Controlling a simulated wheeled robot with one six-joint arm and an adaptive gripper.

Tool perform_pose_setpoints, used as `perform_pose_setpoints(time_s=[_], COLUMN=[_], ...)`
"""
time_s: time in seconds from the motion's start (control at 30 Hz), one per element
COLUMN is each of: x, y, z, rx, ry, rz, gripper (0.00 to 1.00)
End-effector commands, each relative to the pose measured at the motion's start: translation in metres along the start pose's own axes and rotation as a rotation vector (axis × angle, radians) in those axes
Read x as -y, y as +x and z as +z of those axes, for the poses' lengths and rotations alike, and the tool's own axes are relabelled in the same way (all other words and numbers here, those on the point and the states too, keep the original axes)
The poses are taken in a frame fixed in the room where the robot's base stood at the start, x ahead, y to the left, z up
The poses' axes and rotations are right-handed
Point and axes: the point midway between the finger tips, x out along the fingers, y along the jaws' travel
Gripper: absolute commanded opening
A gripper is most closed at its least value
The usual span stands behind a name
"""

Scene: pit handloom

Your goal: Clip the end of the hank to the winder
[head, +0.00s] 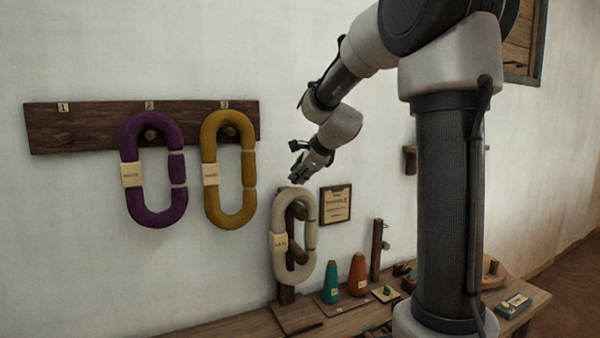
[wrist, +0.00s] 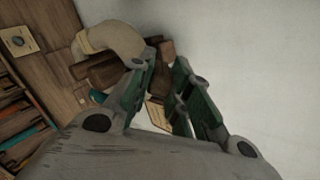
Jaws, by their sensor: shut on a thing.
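A cream hank (head: 309,225) with a pale label hangs in a loop on a wooden peg stand (head: 286,294) on the bench. Its top bend (wrist: 118,36) also shows in the wrist view, beside my fingers. My gripper (head: 298,178) is just above the top of this hank, pointing down. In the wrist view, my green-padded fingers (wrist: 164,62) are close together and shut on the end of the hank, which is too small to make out. A round wooden piece with a peg (head: 492,270), perhaps the winder, is at the bench's right, partly behind my column.
A purple hank (head: 130,203) and a mustard hank (head: 212,200) hang on a numbered wall rail (head: 88,135). A teal cone (head: 331,284), an orange cone (head: 358,276) and an upright post (head: 377,250) stand on the bench. A framed card (head: 336,205) hangs behind.

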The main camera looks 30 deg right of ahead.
Motion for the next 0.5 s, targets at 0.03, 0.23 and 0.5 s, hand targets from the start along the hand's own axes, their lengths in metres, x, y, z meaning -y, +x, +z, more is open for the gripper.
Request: perform_pose_setpoints(time_s=[0.03, 0.23, 0.5], x=[0.0001, 0.0001, 0.0045], y=[0.0, -0.0001, -0.0043], z=[0.0, 0.0001, 0.0033], rx=[0.0, 0.0, 0.001], ry=[0.0, 0.0, -0.002], rz=[0.0, 0.0, -0.001], gripper=[0.06, 0.06, 0.06])
